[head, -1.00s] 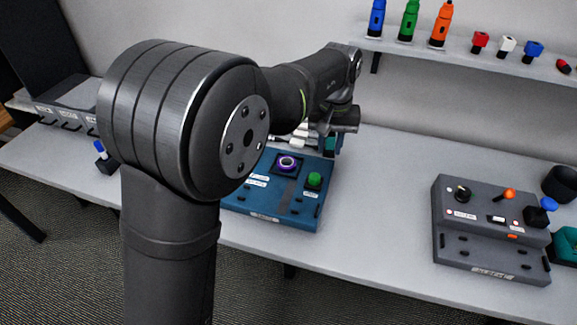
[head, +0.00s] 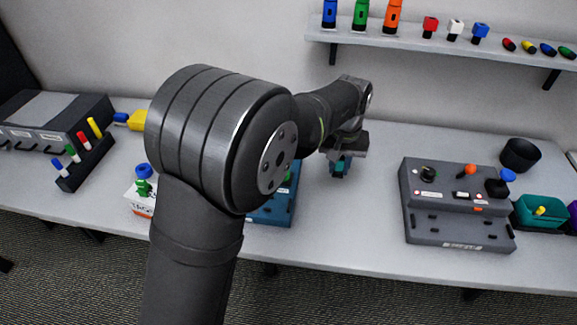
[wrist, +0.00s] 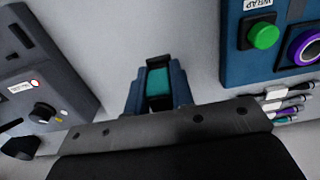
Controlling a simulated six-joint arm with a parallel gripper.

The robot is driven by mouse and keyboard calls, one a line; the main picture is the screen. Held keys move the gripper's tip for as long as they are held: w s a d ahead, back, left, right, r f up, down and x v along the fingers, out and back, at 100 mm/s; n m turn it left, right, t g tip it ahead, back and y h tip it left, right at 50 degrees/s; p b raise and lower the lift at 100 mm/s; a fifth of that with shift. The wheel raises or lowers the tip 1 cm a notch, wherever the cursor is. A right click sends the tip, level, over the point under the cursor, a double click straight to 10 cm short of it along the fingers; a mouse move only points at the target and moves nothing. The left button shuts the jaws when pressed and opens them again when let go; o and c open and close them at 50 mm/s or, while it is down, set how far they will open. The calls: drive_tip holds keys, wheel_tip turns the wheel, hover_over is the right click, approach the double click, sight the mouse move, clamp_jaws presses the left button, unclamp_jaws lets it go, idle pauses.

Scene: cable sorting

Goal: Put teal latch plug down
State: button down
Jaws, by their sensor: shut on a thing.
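The teal latch plug (wrist: 158,87) is between the fingers of my gripper (wrist: 156,95) in the wrist view. In the head view a little teal of the plug (head: 340,168) shows under my gripper (head: 341,160). My gripper is shut on it, over bare table between the blue panel and the grey panel. The fingers and the wrist hide much of the plug. I cannot tell whether it touches the table.
The blue panel (head: 272,210), partly behind my arm, has a green button (wrist: 263,36). The grey panel (head: 455,235) with knobs stands to the right. Several connectors (wrist: 288,103) lie beside the blue panel. A teal bin (head: 540,213) and a black cup (head: 520,155) are further right.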

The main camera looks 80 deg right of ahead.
hover_over(313, 178)
wheel_tip(313, 178, down, 5)
drive_tip(key=shift+f, duration=2.15)
drive_tip(key=c, duration=1.1)
unclamp_jaws()
drive_tip(key=shift+f, duration=0.1)
drive_tip(key=shift+c, duration=0.2)
wheel_tip(313, 178, up, 12)
drive_tip(key=shift+r, duration=0.15)
